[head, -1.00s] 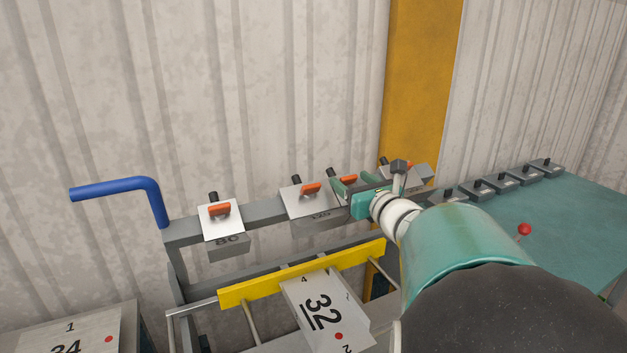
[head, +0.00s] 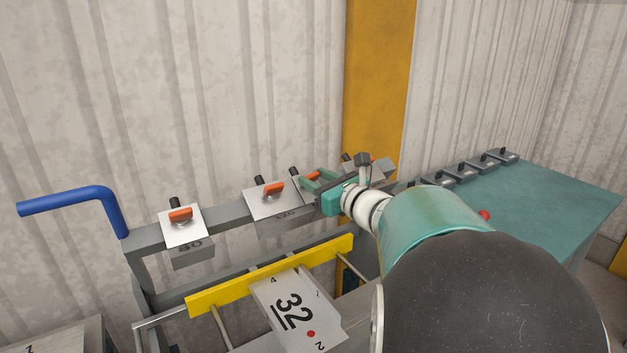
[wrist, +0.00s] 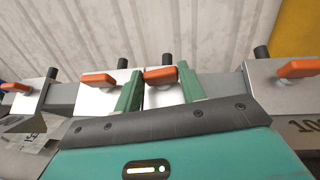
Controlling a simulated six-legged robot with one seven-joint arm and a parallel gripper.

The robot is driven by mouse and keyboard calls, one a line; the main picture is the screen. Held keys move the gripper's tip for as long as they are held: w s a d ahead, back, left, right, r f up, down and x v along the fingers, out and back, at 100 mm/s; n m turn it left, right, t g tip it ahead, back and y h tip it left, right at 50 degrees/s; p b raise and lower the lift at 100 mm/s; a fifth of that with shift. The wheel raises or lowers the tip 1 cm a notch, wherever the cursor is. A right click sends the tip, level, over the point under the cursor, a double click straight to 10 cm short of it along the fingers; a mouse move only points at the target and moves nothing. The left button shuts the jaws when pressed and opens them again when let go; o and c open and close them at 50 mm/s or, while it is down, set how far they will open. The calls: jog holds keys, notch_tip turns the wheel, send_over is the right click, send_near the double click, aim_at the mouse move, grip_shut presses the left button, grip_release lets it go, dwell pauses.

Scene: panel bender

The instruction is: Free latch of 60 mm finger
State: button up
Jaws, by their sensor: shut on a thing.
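The 60 mm finger's number is hidden, but a narrow light metal finger (wrist: 164,95) hangs on the grey beam between its neighbours in the wrist view. Its orange latch (wrist: 160,75) lies between the green fingertips of my gripper (wrist: 160,88), which is shut on it. In the head view my gripper (head: 315,182) reaches the beam from the right, and the latch is partly hidden by the fingertips.
A finger marked 80 (head: 183,233) and a wider finger (head: 274,208) sit left on the beam (head: 225,217). A blue bent handle (head: 75,202), yellow bar (head: 270,276) and green bench (head: 535,205) stand around.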

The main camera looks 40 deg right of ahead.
jog(key=n+y, duration=0.1)
jog(key=n, duration=0.1)
jog(key=n+g+y, duration=0.1)
jog(key=n+y, duration=0.2)
jog(key=y, duration=0.1)
jog(key=shift+w+d+n+g, duration=0.1)
jog(key=shift+d+n+g, duration=0.25)
jog(key=shift+n+g, duration=0.05)
jog(key=n+g+y, duration=0.1)
jog(key=n, duration=0.1)
jog(key=n+g+y, duration=0.3)
jog(key=shift+w+d+r+n, duration=0.15)
jog(key=shift+w+d+n, duration=0.05)
jog(key=shift+d+n, duration=0.1)
jog(key=n+g, duration=0.1)
jog(key=n, duration=0.1)
jog(key=n+g+y, duration=0.1)
jog(key=n+g, duration=0.1)
jog(key=shift+w+d+r+g+y, duration=0.15)
jog(key=shift+w+g+y, duration=0.05)
jog(key=shift+g+y, duration=0.1)
jog(key=shift+w+r+n+g, duration=0.1)
jog(key=shift+n+g, duration=0.85)
jog(key=shift+n, duration=0.05)
jog(key=shift+w+r+n+g, duration=0.1)
jog(key=shift+n+g, duration=0.85)
jog(key=shift+n, duration=0.05)
jog(key=o, duration=1)
